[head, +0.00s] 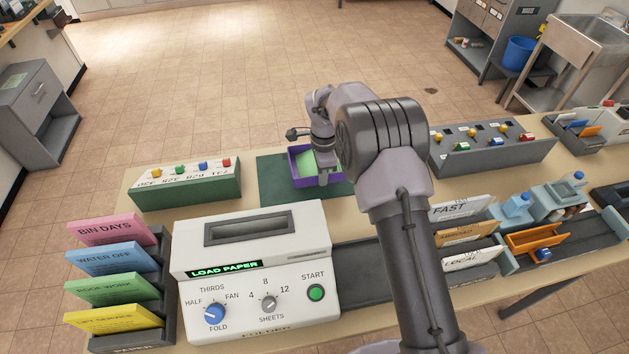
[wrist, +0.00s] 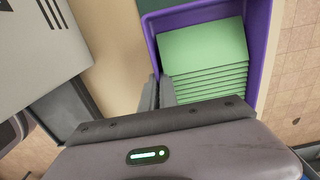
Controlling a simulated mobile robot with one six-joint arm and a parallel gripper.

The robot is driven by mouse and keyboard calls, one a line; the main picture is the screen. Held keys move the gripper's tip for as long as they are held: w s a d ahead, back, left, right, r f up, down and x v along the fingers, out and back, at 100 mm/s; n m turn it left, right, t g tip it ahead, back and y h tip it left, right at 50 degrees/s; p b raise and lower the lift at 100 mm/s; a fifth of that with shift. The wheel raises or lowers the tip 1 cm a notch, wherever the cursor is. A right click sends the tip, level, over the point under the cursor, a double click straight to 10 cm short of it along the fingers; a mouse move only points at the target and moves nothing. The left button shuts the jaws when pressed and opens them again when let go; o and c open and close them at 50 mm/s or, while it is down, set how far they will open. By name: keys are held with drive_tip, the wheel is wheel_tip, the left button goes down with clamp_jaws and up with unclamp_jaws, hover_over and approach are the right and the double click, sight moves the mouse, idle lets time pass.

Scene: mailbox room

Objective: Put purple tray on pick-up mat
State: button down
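The purple tray (head: 296,175) holds a stack of green folded sheets. In the head view it appears over the right part of the dark green mat (head: 270,186), and I cannot tell if it rests on it or is just above. My gripper (head: 323,180) is at the tray's near side. In the wrist view, the two dark fingertips (wrist: 160,92) are close together on either side of the tray's purple wall (wrist: 150,45). They look shut on that wall. The lower part of the tray is hidden by my gripper.
The white folder machine (head: 252,262) reads LOAD PAPER and stands in front of the mat. A green box with coloured knobs (head: 188,187) is left of the mat. A grey button panel (head: 490,150) is to the right. Paper slots (head: 118,270) stand front left.

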sight(322, 195)
wheel_tip(322, 195, down, 5)
drive_tip(key=shift+r+b, duration=0.2)
drive_tip(key=shift+b, duration=0.2)
drive_tip(key=shift+w+f, duration=0.1)
drive_tip(key=shift+f, duration=0.25)
drive_tip(key=shift+f+b, duration=0.2)
drive_tip(key=shift+b, duration=0.1)
drive_tip(key=c, duration=1.6)
unclamp_jaws()
drive_tip(key=shift+c, duration=0.2)
drive_tip(key=shift+r, duration=0.15)
